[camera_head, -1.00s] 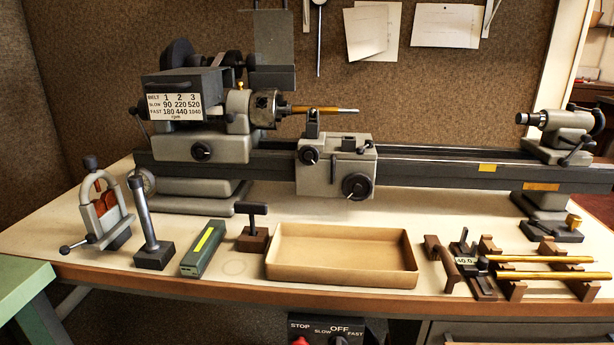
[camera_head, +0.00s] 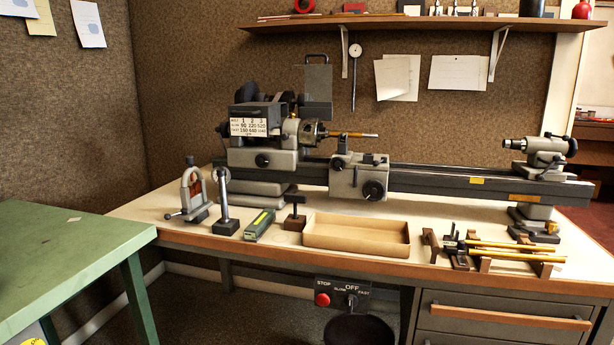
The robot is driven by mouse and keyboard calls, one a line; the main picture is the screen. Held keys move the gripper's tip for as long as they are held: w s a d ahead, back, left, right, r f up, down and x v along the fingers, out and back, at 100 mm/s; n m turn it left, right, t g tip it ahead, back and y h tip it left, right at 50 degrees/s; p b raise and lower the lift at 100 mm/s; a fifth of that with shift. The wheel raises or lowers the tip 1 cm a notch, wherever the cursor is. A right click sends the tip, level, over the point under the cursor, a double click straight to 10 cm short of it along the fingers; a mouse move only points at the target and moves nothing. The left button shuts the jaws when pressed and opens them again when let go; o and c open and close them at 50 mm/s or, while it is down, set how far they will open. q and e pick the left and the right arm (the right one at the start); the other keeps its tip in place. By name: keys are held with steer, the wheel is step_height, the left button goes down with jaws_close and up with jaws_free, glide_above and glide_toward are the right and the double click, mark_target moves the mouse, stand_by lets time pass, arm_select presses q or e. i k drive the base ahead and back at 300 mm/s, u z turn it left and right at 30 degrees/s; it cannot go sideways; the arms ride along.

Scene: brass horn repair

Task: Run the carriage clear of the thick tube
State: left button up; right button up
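A small lathe stands on the bench. Its carriage (camera_head: 358,177), a grey block with dark handwheels, sits on the bed (camera_head: 430,178) just right of the headstock (camera_head: 262,141). The thick tube (camera_head: 358,135), brass-coloured, sticks out rightward from the chuck (camera_head: 308,134). The carriage's tool post (camera_head: 342,146) stands beneath the tube, close to it; I cannot tell whether they touch. The tailstock (camera_head: 540,155) is at the bed's far right. Neither of my grippers is in view.
A cardboard tray (camera_head: 356,248), a rack with brass rods (camera_head: 500,250) and several hand tools lie along the bench front. A green table (camera_head: 60,250) stands at left. A switch panel (camera_head: 343,293) hangs under the bench edge. The bed is clear between carriage and tailstock.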

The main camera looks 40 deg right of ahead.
mark_target(348, 183)
steer(key=u, duration=0.25)
steer(key=i, duration=0.9)
steer(key=z, duration=0.3)
